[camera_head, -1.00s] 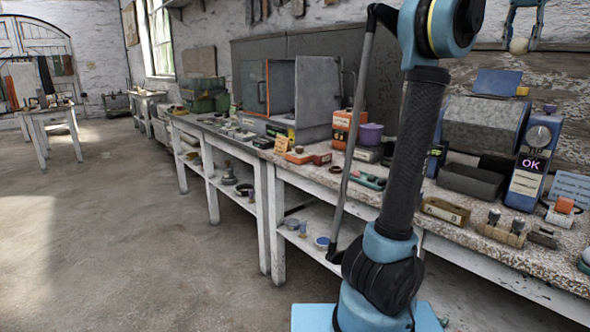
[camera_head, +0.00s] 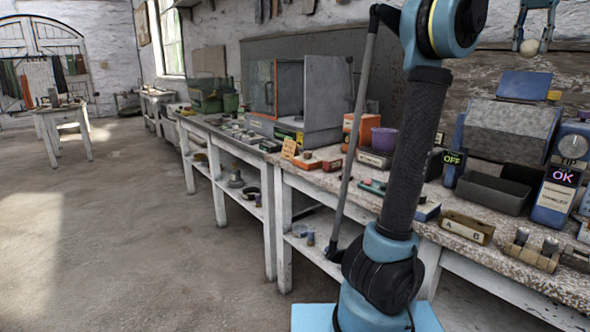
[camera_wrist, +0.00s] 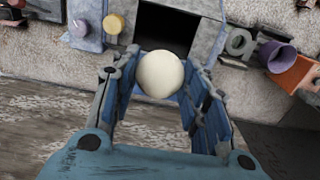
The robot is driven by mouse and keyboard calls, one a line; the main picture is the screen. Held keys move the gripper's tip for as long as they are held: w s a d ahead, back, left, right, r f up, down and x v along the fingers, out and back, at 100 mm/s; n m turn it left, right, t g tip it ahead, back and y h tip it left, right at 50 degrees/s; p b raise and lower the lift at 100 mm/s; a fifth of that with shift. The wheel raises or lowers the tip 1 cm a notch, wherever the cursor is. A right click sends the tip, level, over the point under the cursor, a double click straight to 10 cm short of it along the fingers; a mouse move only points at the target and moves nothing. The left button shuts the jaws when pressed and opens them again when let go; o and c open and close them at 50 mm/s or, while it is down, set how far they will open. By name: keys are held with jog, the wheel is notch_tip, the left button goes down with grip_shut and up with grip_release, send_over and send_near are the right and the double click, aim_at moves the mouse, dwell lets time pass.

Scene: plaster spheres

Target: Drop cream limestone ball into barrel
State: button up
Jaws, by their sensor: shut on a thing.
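The cream limestone ball (camera_head: 529,47) is held between the fingertips of my gripper (camera_head: 531,44) at the upper right of the head view, in the air above the bench. In the wrist view the pale ball (camera_wrist: 160,74) sits between the two blue fingers of my gripper (camera_wrist: 161,80), which are shut on it. The grey faceted barrel (camera_head: 500,130) lies on the bench below and to the left of the ball in the head view. A dark rectangular opening in a grey body, apparently the barrel (camera_wrist: 205,38), shows just beyond the ball in the wrist view.
A blue panel (camera_head: 524,85) with a yellow knob stands up behind the barrel. A dark grey tray (camera_head: 492,192) lies in front of it. A blue box with an OK display (camera_head: 555,195) stands to its right. A purple cup (camera_head: 384,139) stands farther left.

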jog(key=shift+f, duration=2.7)
jog(key=o, duration=1.2)
jog(key=shift+o, duration=0.2)
jog(key=shift+r, duration=5.9)
